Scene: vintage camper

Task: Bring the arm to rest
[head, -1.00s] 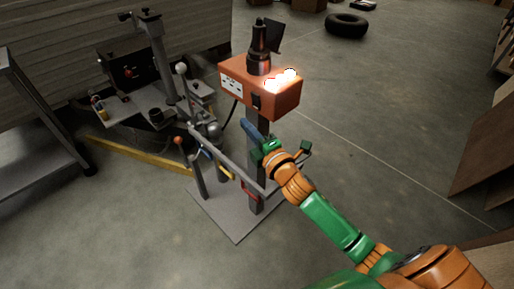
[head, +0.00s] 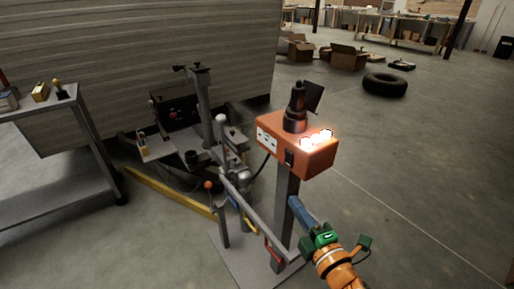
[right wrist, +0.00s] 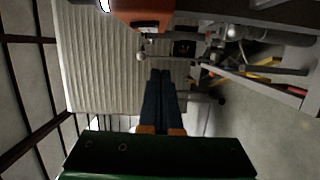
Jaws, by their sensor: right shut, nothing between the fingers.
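My right arm, orange and green, comes in at the bottom of the head view. Its gripper (head: 294,201) has dark blue fingers and points up and left. In the picture it overlaps the grey post below the orange power box (head: 318,160); I cannot tell the gap. In the right wrist view the two fingers (right wrist: 161,73) lie side by side, shut, with nothing between them. The orange box (right wrist: 142,10) shows at the top of that view. My left gripper is not in view.
A grey metal post stand with rails (head: 250,212) stands just left of the gripper. A grey bench (head: 92,140) is at the left, and a yellow bar (head: 170,192) lies on the floor. A tire (head: 385,85) and cardboard boxes (head: 345,56) are farther back. Floor at the right is clear.

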